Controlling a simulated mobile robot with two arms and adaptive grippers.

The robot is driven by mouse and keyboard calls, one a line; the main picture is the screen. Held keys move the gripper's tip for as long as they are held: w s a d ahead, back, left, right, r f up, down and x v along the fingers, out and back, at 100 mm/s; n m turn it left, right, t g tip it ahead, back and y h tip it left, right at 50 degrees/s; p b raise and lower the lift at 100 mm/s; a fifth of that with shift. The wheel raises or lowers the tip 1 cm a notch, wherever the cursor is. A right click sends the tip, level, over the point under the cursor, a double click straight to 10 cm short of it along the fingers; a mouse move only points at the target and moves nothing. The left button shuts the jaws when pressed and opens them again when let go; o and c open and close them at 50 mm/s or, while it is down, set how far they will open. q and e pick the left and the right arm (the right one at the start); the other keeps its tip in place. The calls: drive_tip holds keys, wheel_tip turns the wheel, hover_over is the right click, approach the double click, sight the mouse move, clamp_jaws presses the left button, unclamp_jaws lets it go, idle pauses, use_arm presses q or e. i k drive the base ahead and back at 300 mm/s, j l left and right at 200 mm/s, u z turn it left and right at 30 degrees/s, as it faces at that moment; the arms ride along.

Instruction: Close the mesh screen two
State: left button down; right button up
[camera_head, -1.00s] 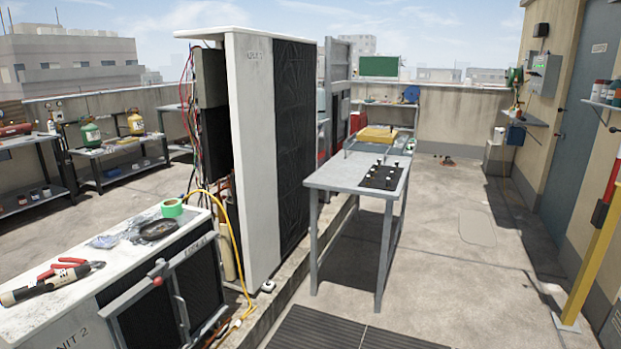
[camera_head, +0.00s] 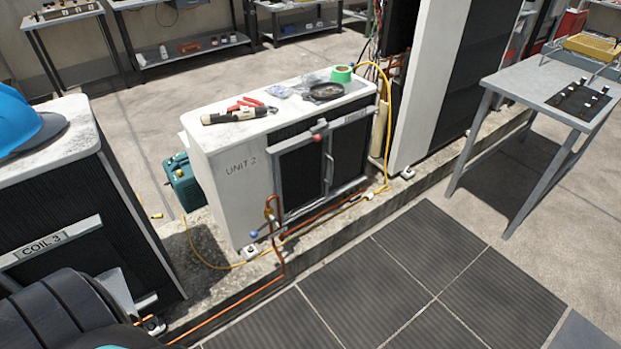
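The low white unit (camera_head: 225,172) marked UNIT 2 stands in the middle of the view. On its front is a grey-framed dark mesh screen (camera_head: 300,172), with an upright bar handle near its right side. A red knob (camera_head: 317,138) sits at its upper edge. More dark mesh shows to the right of the handle. I cannot tell from this angle how far the screen stands off the unit's front. Neither of my grippers is in view.
Green tape (camera_head: 341,73), a black dish (camera_head: 326,92) and red-handled pliers (camera_head: 245,104) lie on the unit's top. Copper pipe (camera_head: 278,240) and yellow hose run low before it. Dark floor mats (camera_head: 430,250) lie clear at right. A table (camera_head: 530,88) stands beyond; a COIL 3 unit (camera_head: 85,190) is at left.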

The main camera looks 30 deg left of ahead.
sight(329, 167)
drive_tip(key=u, duration=0.55)
drive_tip(key=i+j+u, duration=0.15)
drive_tip(key=u, duration=0.2)
drive_tip(key=i+j+u, duration=0.1)
drive_tip(key=i+u, duration=0.35)
drive_tip(key=u, duration=0.25)
